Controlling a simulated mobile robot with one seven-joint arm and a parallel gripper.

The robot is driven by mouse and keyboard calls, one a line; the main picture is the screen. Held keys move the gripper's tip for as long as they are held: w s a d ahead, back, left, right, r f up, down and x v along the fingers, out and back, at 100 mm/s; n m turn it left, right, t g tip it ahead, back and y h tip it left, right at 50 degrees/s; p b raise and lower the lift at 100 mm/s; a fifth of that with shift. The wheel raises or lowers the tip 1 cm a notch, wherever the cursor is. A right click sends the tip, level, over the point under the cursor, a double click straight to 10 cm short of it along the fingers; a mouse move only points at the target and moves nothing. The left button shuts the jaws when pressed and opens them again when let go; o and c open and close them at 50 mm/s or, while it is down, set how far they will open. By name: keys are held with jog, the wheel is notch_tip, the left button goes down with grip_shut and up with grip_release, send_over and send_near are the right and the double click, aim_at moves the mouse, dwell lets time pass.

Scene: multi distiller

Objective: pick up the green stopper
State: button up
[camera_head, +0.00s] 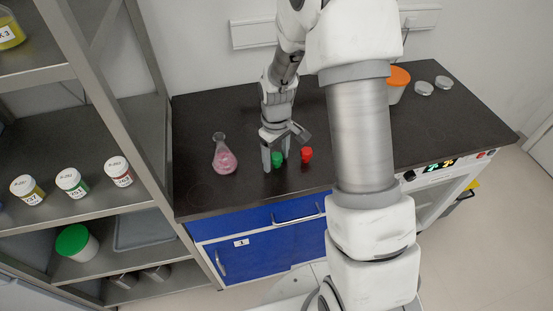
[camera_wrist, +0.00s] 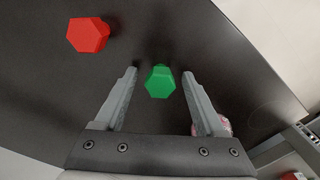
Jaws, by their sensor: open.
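The green stopper (camera_head: 277,158) stands on the dark countertop near its front edge. It has a hexagonal top, seen from above in the wrist view (camera_wrist: 160,82). My gripper (camera_head: 275,160) points down over it, with one finger on each side. In the wrist view my gripper (camera_wrist: 160,88) is open, and the green stopper sits between the fingertips with a gap on both sides. I cannot tell the exact height of the fingertips above the counter.
A red stopper (camera_head: 306,154) stands close to the right of my gripper in the head view. A flask with pink contents (camera_head: 224,160) stands to the left. A shelf with jars (camera_head: 72,183) is further left. An orange-lidded container (camera_head: 397,82) is at the back right.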

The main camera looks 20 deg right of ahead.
grip_shut()
jog(key=shift+r, duration=0.2)
dwell(0.3)
